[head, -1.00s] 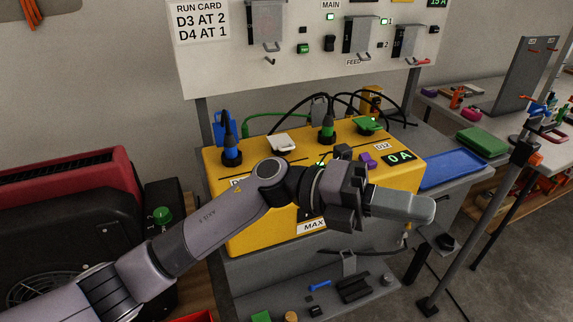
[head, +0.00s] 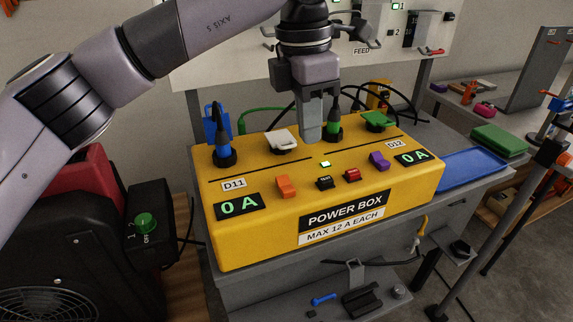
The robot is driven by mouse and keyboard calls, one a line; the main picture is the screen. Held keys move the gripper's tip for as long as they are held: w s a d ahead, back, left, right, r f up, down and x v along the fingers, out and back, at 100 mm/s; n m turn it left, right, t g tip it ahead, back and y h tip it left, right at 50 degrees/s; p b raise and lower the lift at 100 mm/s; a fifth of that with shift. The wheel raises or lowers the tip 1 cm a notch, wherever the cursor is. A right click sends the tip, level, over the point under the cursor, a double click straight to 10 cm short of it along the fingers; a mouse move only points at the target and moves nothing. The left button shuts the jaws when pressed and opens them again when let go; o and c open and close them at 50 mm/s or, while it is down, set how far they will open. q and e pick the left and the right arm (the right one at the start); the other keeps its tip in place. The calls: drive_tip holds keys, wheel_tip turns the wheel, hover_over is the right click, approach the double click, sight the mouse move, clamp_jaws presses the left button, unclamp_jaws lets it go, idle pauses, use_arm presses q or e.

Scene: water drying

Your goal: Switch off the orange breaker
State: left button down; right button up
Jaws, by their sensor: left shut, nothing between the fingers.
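The orange breaker (head: 286,187) is a small rocker on the sloped front of the yellow power box (head: 250,245), just right of the D11 label and the left 0 A display. My left gripper (head: 311,137) points down over the box's back part, behind and a little right of the orange breaker. Its fingers are shut with nothing between them. They are apart from the breaker; whether the tips touch the box top I cannot tell. My right gripper is not in view.
A black test button (head: 325,183), a red switch (head: 353,175) and a purple breaker (head: 379,161) sit right of the orange one. A blue plug (head: 222,140), a white socket cover (head: 282,141) and a green plug (head: 333,124) stand along the back. The box's front is unobstructed.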

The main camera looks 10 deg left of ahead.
sight(284, 179)
use_arm(q)
drive_tip(key=shift+n+t+y, duration=0.4)
drive_tip(key=shift+t+y, duration=0.1)
drive_tip(key=shift+y, duration=0.4)
drive_tip(key=a+r, duration=0.1)
drive_tip(key=w+a+r, duration=0.1)
drive_tip(key=a+r, duration=0.1)
drive_tip(key=shift+w+a, duration=0.15)
drive_tip(key=shift+w, duration=0.2)
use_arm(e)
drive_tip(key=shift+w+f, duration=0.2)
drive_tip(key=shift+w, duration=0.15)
use_arm(q)
drive_tip(key=shift+f, duration=0.1)
drive_tip(key=f, duration=0.4)
drive_tip(key=w+f, duration=0.1)
drive_tip(key=f, duration=0.4)
drive_tip(key=a+f, duration=0.1)
drive_tip(key=f, duration=0.4)
drive_tip(key=shift+w, duration=0.2)
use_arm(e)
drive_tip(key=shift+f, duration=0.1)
